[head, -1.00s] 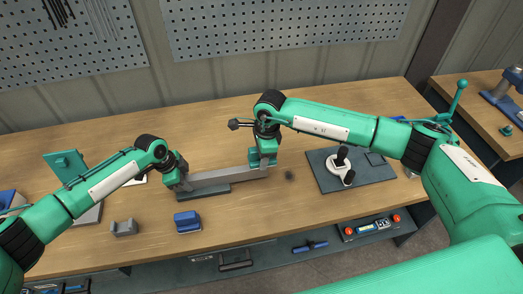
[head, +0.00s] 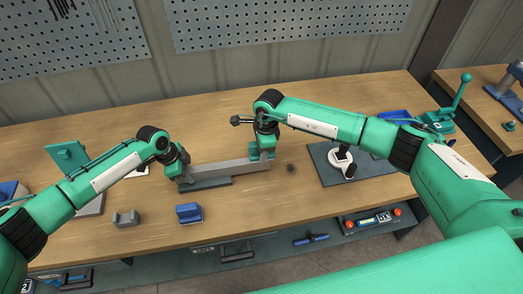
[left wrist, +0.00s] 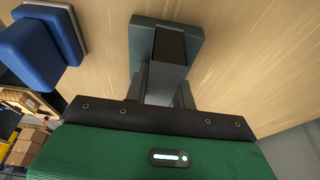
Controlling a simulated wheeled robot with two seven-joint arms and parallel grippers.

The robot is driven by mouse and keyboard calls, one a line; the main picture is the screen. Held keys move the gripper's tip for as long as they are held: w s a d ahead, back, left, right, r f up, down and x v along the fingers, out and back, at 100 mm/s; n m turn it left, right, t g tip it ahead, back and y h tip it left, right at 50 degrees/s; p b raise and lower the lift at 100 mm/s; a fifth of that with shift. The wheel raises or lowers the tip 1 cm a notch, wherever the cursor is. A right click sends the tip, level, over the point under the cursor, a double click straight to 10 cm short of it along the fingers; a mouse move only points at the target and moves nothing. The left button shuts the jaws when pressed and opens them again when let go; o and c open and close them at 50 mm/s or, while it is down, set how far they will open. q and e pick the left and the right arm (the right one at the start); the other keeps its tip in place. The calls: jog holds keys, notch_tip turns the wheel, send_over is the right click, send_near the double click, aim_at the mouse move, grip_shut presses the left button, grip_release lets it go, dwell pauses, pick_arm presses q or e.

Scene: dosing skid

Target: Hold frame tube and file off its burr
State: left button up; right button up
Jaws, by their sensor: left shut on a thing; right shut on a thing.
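The frame tube (head: 225,171) is a long grey bar lying left to right above a dark grey block (head: 207,184) on the bench. My left gripper (head: 181,175) is shut on its left end. In the left wrist view the tube (left wrist: 169,48) shows nearly end-on, with a dark end face, just ahead of my left gripper (left wrist: 160,105). My right gripper (head: 262,152) points down at the tube's right end and appears shut on it; its fingers hide the contact. I cannot make out a file or a burr.
A blue block (head: 189,212) and a grey cradle (head: 126,218) stand in front of the tube. A dark mat (head: 375,168) with a black-and-white item (head: 343,162) lies to the right. A blue tray (head: 393,116) is behind it.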

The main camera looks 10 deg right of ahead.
jog(key=s+r, duration=0.3)
jog(key=r, duration=0.5)
dwell(0.5)
dwell(0.4)
pick_arm(q)
jog(key=o, duration=1.2)
jog(key=shift+o, duration=0.2)
jog(key=shift+r, duration=0.1)
pick_arm(e)
jog(key=shift+r, duration=0.15)
pick_arm(q)
jog(key=shift+r+p, duration=3.2)
jog(key=shift+r, duration=0.75)
pick_arm(e)
notch_tip(320, 180, up, 6)
